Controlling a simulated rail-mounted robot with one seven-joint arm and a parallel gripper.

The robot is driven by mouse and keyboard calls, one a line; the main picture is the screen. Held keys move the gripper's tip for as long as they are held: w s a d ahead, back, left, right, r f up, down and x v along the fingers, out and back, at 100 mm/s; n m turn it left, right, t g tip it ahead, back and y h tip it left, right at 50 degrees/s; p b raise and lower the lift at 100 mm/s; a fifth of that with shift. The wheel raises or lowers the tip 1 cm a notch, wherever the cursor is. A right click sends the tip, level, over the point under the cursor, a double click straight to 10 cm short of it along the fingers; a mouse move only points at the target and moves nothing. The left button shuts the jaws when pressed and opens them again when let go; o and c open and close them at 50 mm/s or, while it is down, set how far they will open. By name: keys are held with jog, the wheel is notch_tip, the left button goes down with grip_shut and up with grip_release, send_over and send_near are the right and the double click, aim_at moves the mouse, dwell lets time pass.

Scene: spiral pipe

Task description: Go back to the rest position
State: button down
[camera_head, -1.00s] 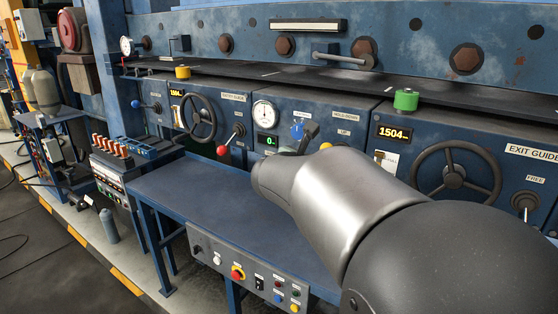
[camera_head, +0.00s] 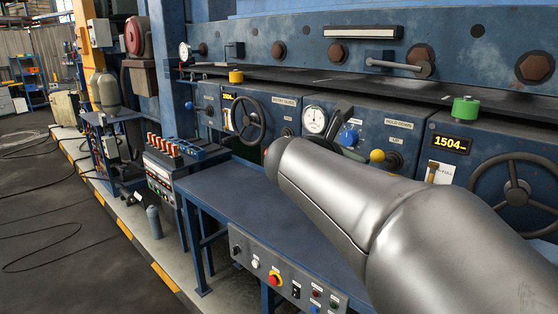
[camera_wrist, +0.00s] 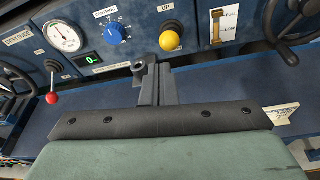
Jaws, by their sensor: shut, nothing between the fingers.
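My gripper (camera_wrist: 155,82) shows in the wrist view, its two dark fingers together and empty. Its tips are in front of the blue control panel, below the yellow knob (camera_wrist: 169,41) and the blue dial (camera_wrist: 115,34). They look apart from both, though the exact gap is hard to judge. In the head view my silver arm reaches across the right half, hiding part of the panel and the bench. A dark part of the gripper may show behind the arm there, by the dial gauge (camera_head: 315,120).
The blue bench (camera_head: 225,190) stands below the panel, with a button box (camera_head: 285,275) on its front. Handwheels (camera_head: 247,119) and a red-knobbed lever (camera_wrist: 52,98) stick out of the panel. A side cabinet with copper-coloured parts (camera_head: 162,143) stands left. Open floor lies further left.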

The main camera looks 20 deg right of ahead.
dwell(0.4)
jog(key=s+a+f+m+g+y, duration=0.25)
jog(key=f+m, duration=0.25)
jog(key=f, duration=0.3)
jog(key=s+a+f+m+g+y, duration=0.1)
jog(key=s+a+f+m+y, duration=0.25)
jog(key=f, duration=0.55)
jog(key=s+a+f+m+g+y, duration=0.3)
jog(key=s+a+f+m+y, duration=0.4)
jog(key=s+a+f+m, duration=0.4)
jog(key=a+f+m, duration=0.1)
jog(key=a+m, duration=0.1)
jog(key=shift+s+a+f, duration=0.25)
jog(key=shift+s+a, duration=0.1)
jog(key=shift+a, duration=0.05)
